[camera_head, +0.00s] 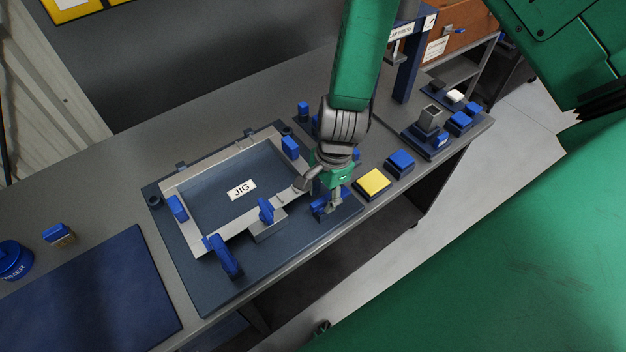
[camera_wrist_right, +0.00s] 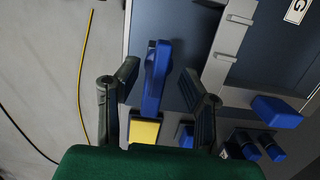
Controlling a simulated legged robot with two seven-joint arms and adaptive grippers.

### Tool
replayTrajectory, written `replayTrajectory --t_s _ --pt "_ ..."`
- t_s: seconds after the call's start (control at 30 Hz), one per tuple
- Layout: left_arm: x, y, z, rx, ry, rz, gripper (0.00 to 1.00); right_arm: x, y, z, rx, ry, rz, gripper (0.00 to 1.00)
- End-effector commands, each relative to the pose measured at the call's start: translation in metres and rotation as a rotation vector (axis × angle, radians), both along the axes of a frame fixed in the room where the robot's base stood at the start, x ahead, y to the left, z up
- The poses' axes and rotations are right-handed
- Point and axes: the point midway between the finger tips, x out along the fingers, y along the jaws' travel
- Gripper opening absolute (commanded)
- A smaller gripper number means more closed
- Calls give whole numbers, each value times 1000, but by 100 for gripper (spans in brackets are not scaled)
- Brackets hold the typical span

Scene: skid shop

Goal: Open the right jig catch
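The jig (camera_head: 178,268) is a dark plate on the bench with a light metal frame, a "JIG" label and several blue handles. A blue catch handle (camera_head: 318,207) at the plate's right end is the right jig catch; my right gripper partly hides it. My right gripper (camera_head: 320,190) reaches down over it from above. In the right wrist view the blue catch lever (camera_wrist_right: 157,68) stands between the two spread fingers of the gripper (camera_wrist_right: 158,76), with gaps visible on both sides. Another catch (camera_head: 228,258) is at the plate's front left. My left gripper is not in view.
A yellow block (camera_head: 372,183) and a blue block (camera_head: 400,162) sit on the bench just right of the gripper. A fixture with blue blocks (camera_head: 460,122) stands farther right. A dark blue mat (camera_head: 90,300) lies at left. The bench's front edge is close to the catch.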

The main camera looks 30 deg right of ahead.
Motion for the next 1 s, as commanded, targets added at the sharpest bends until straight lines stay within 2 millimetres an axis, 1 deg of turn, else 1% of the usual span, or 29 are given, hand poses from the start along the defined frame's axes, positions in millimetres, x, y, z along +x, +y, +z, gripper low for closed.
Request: replayTrajectory --t_s 0.17,0.43,0.7,0.9,1.0 --pt "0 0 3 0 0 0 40 -1 0 3 0 2 1 36" --pt "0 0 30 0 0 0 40 -1 0 31 0 2 1 36" --pt "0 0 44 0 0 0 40 -1 0 57 1 3 2 36" --pt "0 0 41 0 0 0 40 0 0 73 0 1 3 36" --pt "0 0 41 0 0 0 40 -1 0 78 0 2 2 36"
